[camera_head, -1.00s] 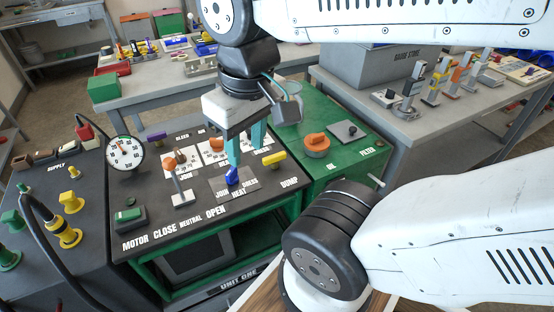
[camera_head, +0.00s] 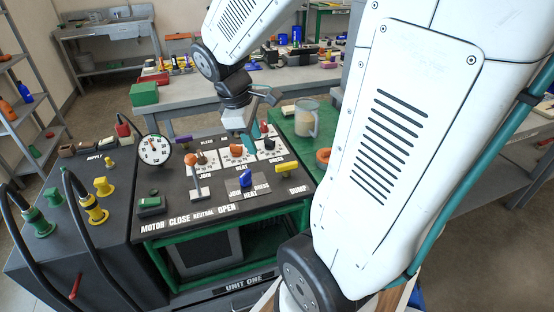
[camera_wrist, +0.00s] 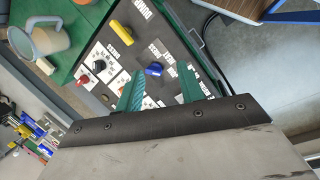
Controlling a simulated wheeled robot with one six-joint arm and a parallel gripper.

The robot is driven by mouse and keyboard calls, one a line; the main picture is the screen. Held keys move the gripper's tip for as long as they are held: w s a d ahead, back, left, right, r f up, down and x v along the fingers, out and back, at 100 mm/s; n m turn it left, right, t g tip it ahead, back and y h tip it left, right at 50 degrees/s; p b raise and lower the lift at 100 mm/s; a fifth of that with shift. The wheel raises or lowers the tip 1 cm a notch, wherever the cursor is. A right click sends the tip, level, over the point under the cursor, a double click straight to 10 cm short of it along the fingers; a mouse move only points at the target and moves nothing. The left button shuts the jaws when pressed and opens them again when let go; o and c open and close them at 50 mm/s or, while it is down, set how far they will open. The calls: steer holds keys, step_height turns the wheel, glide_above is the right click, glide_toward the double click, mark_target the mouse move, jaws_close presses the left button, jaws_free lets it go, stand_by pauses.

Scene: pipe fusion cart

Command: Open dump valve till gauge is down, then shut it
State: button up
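The dump valve's yellow handle (camera_head: 286,168) sits by the DUMP label at the right of the black panel. It also shows in the wrist view (camera_wrist: 115,27), beyond the fingers. The round white gauge (camera_head: 154,150) stands at the panel's back left; its reading is too small to tell. My gripper (camera_head: 252,140) hangs over the back right of the panel, its tips partly hard to make out. In the wrist view its two teal fingers (camera_wrist: 160,80) are apart with nothing held between them. The gripper is clear of the yellow handle.
A blue handle (camera_head: 246,177), an orange-topped lever (camera_head: 194,178) and a green motor switch (camera_head: 150,204) share the panel. A clear jug (camera_head: 307,118) stands on the green surface to the right. Yellow fittings (camera_head: 96,209) stand on the left cart.

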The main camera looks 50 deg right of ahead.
mark_target(287, 164)
steer(key=d+f+n, duration=0.2)
steer(key=d+f, duration=0.3)
steer(key=f, duration=0.1)
steer(key=w+d+f+n+g, duration=0.1)
steer(key=d+f, duration=0.4)
steer(key=f, duration=0.1)
steer(key=d+f+n, duration=0.2)
steer(key=d+f, duration=0.3)
steer(key=f, duration=0.1)
steer(key=shift+w+d+n+g+h, duration=0.15)
steer(key=shift+w+n+g+h, duration=0.15)
steer(key=shift+w, duration=0.05)
jaws_close()
